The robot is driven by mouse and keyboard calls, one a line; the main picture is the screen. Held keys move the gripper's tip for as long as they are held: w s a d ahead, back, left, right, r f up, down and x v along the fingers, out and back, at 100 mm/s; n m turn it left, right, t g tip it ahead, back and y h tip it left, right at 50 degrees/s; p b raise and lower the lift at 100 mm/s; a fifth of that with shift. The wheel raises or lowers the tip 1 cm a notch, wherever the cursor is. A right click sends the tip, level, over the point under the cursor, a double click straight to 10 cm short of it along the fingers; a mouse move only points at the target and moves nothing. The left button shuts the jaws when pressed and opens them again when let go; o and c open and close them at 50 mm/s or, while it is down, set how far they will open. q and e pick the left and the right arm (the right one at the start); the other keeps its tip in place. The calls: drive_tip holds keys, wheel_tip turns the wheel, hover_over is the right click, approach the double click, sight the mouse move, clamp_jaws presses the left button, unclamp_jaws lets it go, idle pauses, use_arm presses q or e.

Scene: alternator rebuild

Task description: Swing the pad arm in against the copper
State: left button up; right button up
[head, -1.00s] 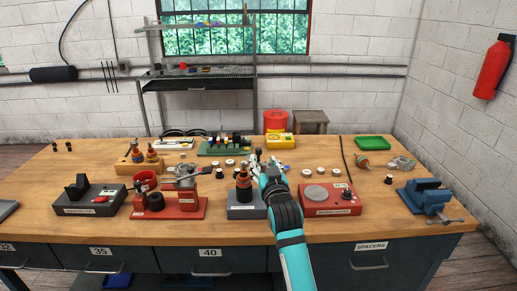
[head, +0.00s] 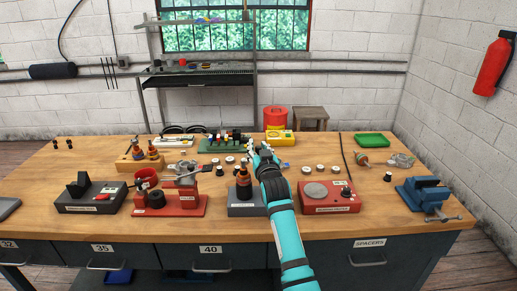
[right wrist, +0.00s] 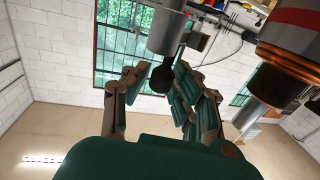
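A rotor with an orange-brown band (head: 243,177) stands upright on a grey block stand (head: 246,208) at the table's front middle. Its dark brown and coppery body (right wrist: 282,60) shows large at the upper right of the right wrist view. My right gripper (head: 260,150) is just behind and right of the rotor in the head view. In the right wrist view its fingers (right wrist: 161,76) are spread, with a dark knob (right wrist: 161,80) below a grey cylinder (right wrist: 168,30) between them. I cannot tell whether they touch it, or make out the pad arm clearly. My left gripper is out of view.
A red press-like fixture (head: 182,205) stands left of the grey stand, and a red box with a round plate (head: 329,203) stands right. Several small pale discs lie behind. A blue vise (head: 425,196) is at the right. Bare wood lies along the front edge.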

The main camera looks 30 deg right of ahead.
clamp_jaws()
drive_tip(key=shift+w+f, duration=0.1)
drive_tip(key=shift+f, duration=0.1)
